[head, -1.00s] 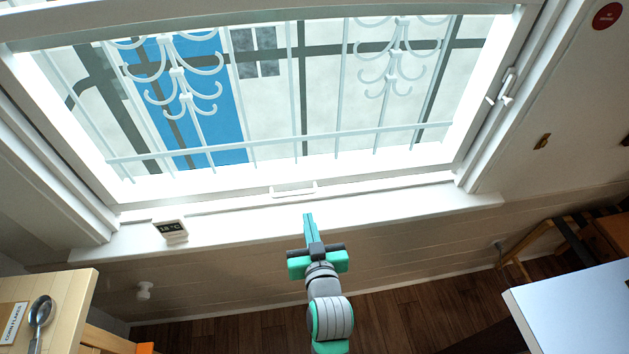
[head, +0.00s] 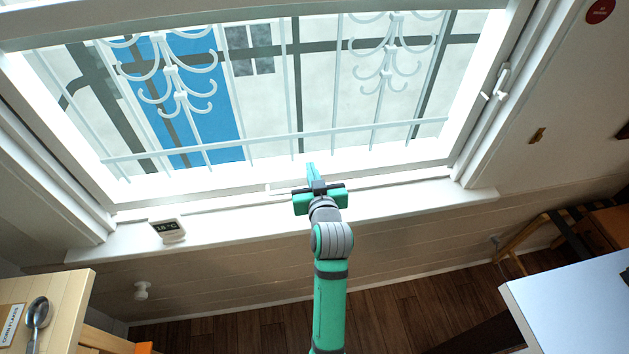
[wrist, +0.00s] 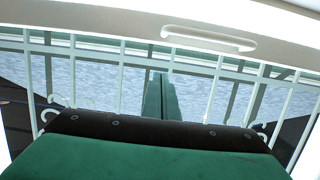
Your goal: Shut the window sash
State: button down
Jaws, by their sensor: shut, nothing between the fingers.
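The window sash (head: 220,194) is a white frame; its lower rail runs across the head view above the sill. A white bar handle (wrist: 208,38) sits on a white rail at the top of the wrist view. In the head view my gripper hides much of this handle, and its left end shows beside my gripper. My gripper (head: 311,167) is shut and empty, its fingers overlapping the rail. In the wrist view the fingertips (wrist: 160,78) lie below the rail and handle, against the window bars. I cannot tell whether they touch anything.
White grille bars (head: 294,134) stand outside the window.

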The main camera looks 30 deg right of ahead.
jog(key=f, duration=0.2)
jog(key=w+f, duration=0.1)
jog(key=f, duration=0.1)
jog(key=shift+d, duration=0.1)
jog(key=shift+f, duration=0.15)
